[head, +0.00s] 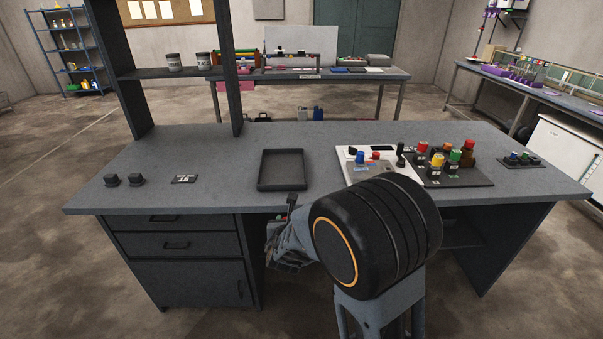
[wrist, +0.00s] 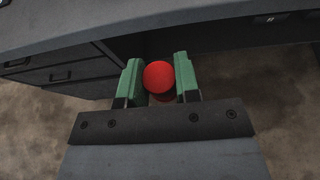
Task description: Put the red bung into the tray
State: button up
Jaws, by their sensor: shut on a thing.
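The red bung (wrist: 158,77) shows in the wrist view as a round red top between the two green fingers of my gripper (wrist: 160,82). The gripper is shut on it. In the head view my gripper (head: 284,252) is partly hidden behind my own arm, low at the front edge of the desk, and the bung cannot be made out there. The tray (head: 283,184) is a dark, shallow, empty square tray on the desk, left of the white board. My gripper is in front of the tray and below the desk top.
The grey desk (head: 225,157) has its front edge between my gripper and the tray. A white board (head: 367,175) and a dark rack of coloured-top bottles (head: 448,172) stand right of the tray. A small label block (head: 184,179) and two dark knobs (head: 124,180) sit left. Desk around the tray's left is clear.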

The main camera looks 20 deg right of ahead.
aim_at(288, 168)
jog(key=k, duration=0.55)
jog(key=u, duration=0.7)
jog(key=i, duration=1.95)
jog(key=z, duration=0.1)
